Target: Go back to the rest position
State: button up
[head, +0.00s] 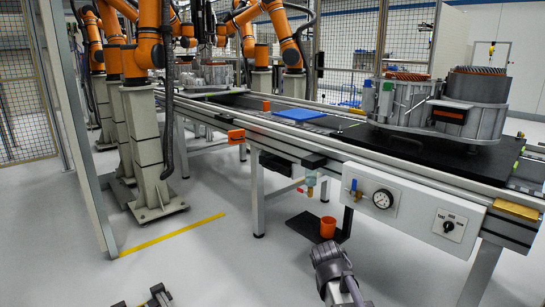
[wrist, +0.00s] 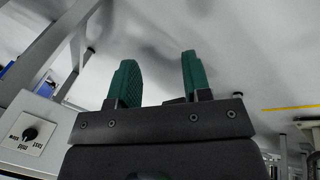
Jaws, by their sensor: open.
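My gripper (wrist: 160,75) shows in the wrist view with two green fingers spread apart and nothing between them. Behind the fingers is grey floor, and they touch nothing that I can see. In the head view, grey parts of my arm show at the bottom edge, in front of the conveyor; the green fingers cannot be made out there. A grey stator housing (head: 478,115) with copper-coloured windings stands on a black plate (head: 430,140) on the conveyor at the right, apart from my arm.
The conveyor (head: 290,125) runs from back left to front right and carries a blue plate (head: 300,115). Its front has a control panel (head: 400,205), whose knob shows in the wrist view (wrist: 30,133). Orange robot arms (head: 148,45) stand left.

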jog(key=s+a+f+n+g+y, duration=0.1)
jog(key=s+a+y, duration=0.25)
jog(key=s, duration=0.85)
notch_tip(320, 180, up, 37)
jog(key=d+p, duration=0.1)
jog(key=p, duration=3.5)
jog(key=shift+w+f+p, duration=0.15)
jog(key=shift+w+p, duration=0.25)
